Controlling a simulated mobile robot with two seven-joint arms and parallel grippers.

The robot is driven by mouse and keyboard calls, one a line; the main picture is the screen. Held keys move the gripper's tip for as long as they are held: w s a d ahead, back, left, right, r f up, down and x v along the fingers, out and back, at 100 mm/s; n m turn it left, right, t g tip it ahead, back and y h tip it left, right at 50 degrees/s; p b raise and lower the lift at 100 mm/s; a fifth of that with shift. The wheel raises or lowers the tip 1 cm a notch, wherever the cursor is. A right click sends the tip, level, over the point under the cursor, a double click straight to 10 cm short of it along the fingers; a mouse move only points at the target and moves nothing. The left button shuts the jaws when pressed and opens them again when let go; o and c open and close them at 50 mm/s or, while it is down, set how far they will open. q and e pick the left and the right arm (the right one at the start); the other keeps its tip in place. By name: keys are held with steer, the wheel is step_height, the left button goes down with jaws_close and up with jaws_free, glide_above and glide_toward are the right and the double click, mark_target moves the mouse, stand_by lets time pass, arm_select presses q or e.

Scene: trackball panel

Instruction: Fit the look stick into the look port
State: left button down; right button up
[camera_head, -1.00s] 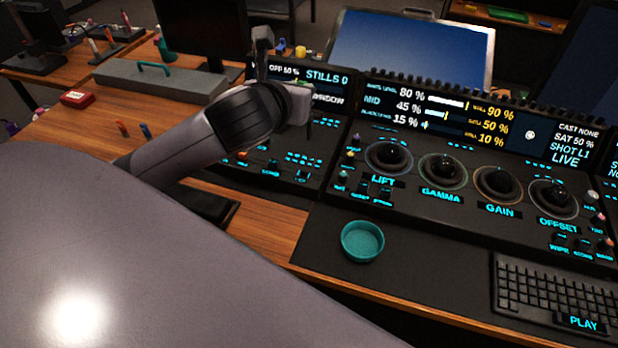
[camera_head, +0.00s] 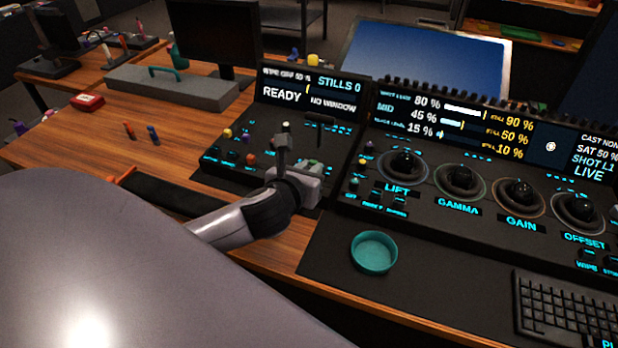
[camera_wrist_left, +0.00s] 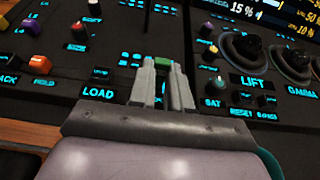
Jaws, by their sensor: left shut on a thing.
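My left gripper (camera_head: 310,168) is low over the small stills panel (camera_head: 225,170), left of the LIFT trackball. Its fingers, also in the left wrist view (camera_wrist_left: 161,70), are shut on a small green piece (camera_wrist_left: 163,63), which looks like the look stick. Only its green end shows between the fingertips; it is a green spot (camera_head: 313,162) in the head view. I cannot pick out the look port; the fingers hide the panel just beneath. I cannot tell whether the stick touches the panel. My right gripper is not in view.
The LIFT trackball (camera_head: 405,167) and its small knobs stand close to the right. A stills screen (camera_head: 298,95) and a black lever (camera_head: 320,118) rise behind. A teal cup (camera_head: 374,253) stands in front. Red and blue sticks (camera_head: 152,135) stand on the desk at left.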

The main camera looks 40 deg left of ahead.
arm_select(q)
steer(key=shift+f, duration=0.8)
steer(key=c, duration=1.1)
jaws_free()
steer(key=shift+f, duration=0.1)
steer(key=shift+r, duration=0.2)
steer(key=p+v, duration=0.1)
steer(key=v, duration=1.1)
steer(key=shift+f, duration=0.1)
